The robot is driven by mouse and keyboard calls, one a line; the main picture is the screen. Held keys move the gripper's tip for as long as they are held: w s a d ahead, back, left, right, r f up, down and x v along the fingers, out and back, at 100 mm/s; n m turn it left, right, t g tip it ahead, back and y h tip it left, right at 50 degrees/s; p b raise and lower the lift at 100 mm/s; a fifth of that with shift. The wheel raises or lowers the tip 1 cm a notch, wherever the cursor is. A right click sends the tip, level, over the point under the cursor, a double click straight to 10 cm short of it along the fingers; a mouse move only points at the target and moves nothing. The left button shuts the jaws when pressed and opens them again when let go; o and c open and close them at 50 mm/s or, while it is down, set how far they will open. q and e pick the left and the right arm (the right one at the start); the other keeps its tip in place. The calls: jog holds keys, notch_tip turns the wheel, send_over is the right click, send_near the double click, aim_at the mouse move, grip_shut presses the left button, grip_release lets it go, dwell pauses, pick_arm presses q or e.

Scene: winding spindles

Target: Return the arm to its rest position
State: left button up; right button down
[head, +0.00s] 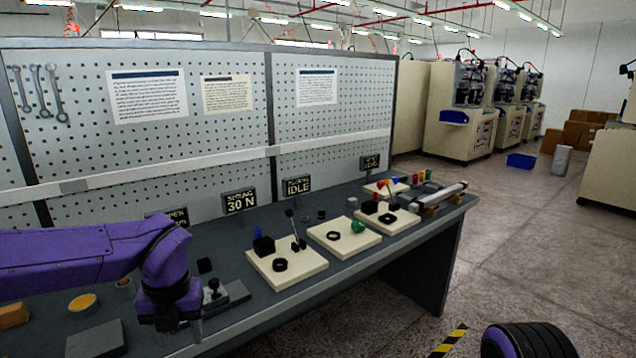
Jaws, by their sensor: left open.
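My left arm comes in from the left in purple, and its gripper (180,325) points down over the near left part of the dark workbench (220,272). The left gripper is open, and I see nothing held in it. Its fingertips are small and dark, so their exact gap is hard to see. A grey fixture with a black knob (213,289) is just right of the gripper and partly hidden by it. My right gripper is out of view.
Cream boards (287,268) with black rings, blocks and levers stand along the bench. A grey plate (95,340) and a yellow-topped disc (82,303) lie at left. Signs (239,201) and a pegboard (230,110) stand behind.

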pick_arm(q)
jog(key=w+a+f+m+t+y, duration=0.3)
jog(key=a+f+m+y, duration=0.2)
jog(key=a+m, duration=0.15)
jog(key=s+f+m+t+y, duration=0.1)
jog(key=s+f+m+t, duration=0.2)
jog(key=f+m, duration=0.95)
jog(key=s+f+m+g+h, duration=0.1)
jog(key=s+f+m, duration=0.5)
jog(key=s+f, duration=0.3)
jog(key=s+f+m+g+h, duration=0.2)
jog(key=s+f+m, duration=0.5)
jog(key=s, duration=0.9)
notch_tip(320, 180, down, 2)
jog(key=shift+s+d+f+g+h, duration=0.1)
jog(key=shift+s+d+g+h, duration=0.05)
jog(key=shift+d+g+h, duration=0.15)
